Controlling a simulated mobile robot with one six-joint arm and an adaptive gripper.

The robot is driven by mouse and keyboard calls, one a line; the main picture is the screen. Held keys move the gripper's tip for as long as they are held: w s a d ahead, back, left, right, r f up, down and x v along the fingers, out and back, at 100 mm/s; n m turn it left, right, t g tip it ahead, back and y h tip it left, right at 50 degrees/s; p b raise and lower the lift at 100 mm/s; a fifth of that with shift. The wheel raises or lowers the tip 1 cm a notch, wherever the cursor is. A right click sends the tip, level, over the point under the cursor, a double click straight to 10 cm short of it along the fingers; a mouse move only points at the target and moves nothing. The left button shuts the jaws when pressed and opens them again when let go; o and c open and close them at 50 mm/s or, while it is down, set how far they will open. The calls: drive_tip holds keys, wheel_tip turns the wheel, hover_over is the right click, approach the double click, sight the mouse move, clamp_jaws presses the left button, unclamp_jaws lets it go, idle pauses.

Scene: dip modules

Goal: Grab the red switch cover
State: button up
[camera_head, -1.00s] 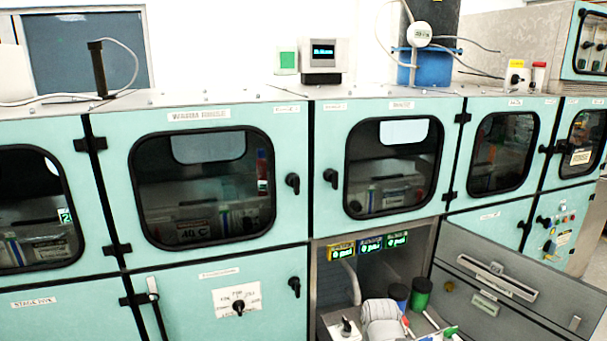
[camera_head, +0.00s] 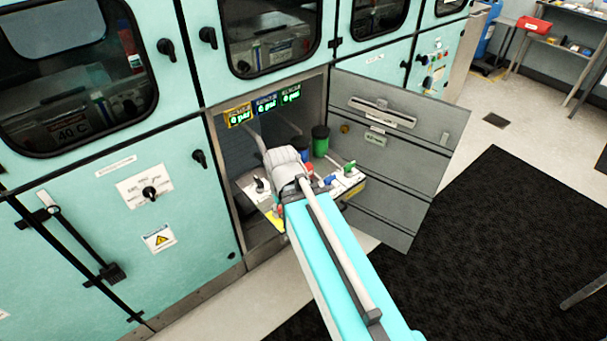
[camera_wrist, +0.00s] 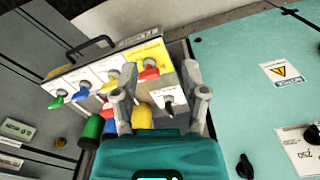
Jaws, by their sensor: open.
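In the wrist view, a panel inside the open lower compartment carries a row of coloured handles. A red handle (camera_wrist: 151,74) is on a yellow label, between the fingers of my gripper (camera_wrist: 158,88) as seen from there. The fingers are open, with nothing held; I cannot tell their distance from the handle. A black toggle switch (camera_wrist: 169,103) on a white plate is near the right finger. I cannot tell which red part is the switch cover. In the head view, my arm reaches into the compartment and its wrist hides the fingers and part of the panel.
The grey compartment door (camera_head: 395,140) hangs open to the right. Green (camera_wrist: 57,102) and blue (camera_wrist: 82,94) handles sit on the panel's left. A dark green cylinder (camera_wrist: 91,130) is near my left finger. Teal cabinets (camera_head: 170,190) stand at left; a black mat (camera_head: 490,230) covers the floor.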

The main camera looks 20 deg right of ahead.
idle(0.3)
drive_tip(key=o, duration=0.4)
drive_tip(key=shift+f, duration=0.1)
drive_tip(key=shift+c, duration=0.2)
drive_tip(key=shift+o, duration=0.4)
drive_tip(key=shift+w+d+f+b, duration=0.1)
drive_tip(key=shift+w+f+b, duration=0.1)
drive_tip(key=shift+w+b, duration=0.1)
drive_tip(key=w+d+f+n+t+h+b, duration=0.1)
drive_tip(key=w+f+n+h+b, duration=0.1)
drive_tip(key=w+n+h+b, duration=0.2)
drive_tip(key=w+d+f+n+t+h+b, duration=0.1)
drive_tip(key=w+d+f+n+h+b, duration=0.1)
drive_tip(key=w+n+b, duration=0.7)
drive_tip(key=w+d+f+n+t+h+b, duration=0.1)
drive_tip(key=w+f+n+h+b, duration=0.3)
drive_tip(key=w, duration=0.6)
drive_tip(key=shift+w+d+n+t+h+b, duration=0.15)
drive_tip(key=shift+d+n+t+h+b, duration=0.35)
drive_tip(key=shift+n+h+b, duration=1.35)
drive_tip(key=shift+a+n+y+p, duration=0.1)
drive_tip(key=shift+n+y+p, duration=0.25)
drive_tip(key=shift+n+p, duration=0.15)
